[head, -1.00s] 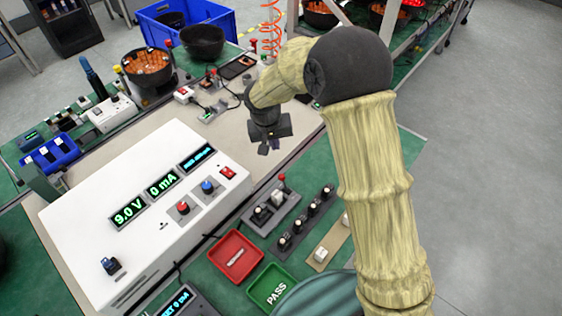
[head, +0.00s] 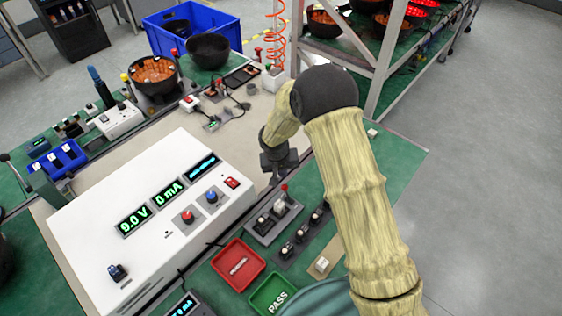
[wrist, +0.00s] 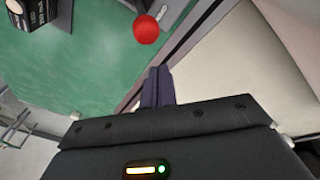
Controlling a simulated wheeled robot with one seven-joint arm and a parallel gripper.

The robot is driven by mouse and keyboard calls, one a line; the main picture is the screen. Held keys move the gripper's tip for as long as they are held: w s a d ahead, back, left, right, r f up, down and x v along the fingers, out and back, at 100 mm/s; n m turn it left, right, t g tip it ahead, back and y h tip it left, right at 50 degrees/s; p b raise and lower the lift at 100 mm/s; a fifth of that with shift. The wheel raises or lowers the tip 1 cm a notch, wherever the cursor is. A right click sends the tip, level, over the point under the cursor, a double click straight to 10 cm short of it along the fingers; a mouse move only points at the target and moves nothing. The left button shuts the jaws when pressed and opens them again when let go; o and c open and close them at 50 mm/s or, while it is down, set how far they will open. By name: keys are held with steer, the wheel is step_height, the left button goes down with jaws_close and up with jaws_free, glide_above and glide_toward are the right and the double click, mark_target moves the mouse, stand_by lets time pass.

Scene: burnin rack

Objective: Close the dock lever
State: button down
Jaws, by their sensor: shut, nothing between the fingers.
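The dock (head: 262,232) is a grey block on the green bench mat, with a small white part and dark knobs on it. Its lever has a red knob (head: 285,187) and stands up at the dock's far right end. The red knob also shows in the wrist view (wrist: 146,28), beyond and slightly left of my fingertips. My gripper (head: 274,178) is just behind and left of the knob in the head view, pointing down. Its dark fingers (wrist: 157,84) are together and empty. A gap shows between fingers and knob in the wrist view.
A white power supply (head: 150,215) stands left of the dock. A grey strip with several knobs (head: 302,238) lies right beside the dock. A red tray (head: 238,265) and a green PASS tray (head: 274,294) are in front. The beige mat (head: 245,150) behind has bare room.

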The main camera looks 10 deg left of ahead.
steer(key=s, duration=0.2)
steer(key=s+r, duration=0.1)
steer(key=shift+d+p, duration=0.35)
steer(key=shift+f, duration=0.1)
steer(key=shift+s+a+b, duration=0.1)
steer(key=shift+b, duration=0.3)
steer(key=shift+d+y+b, duration=0.2)
steer(key=shift+y+b, duration=0.1)
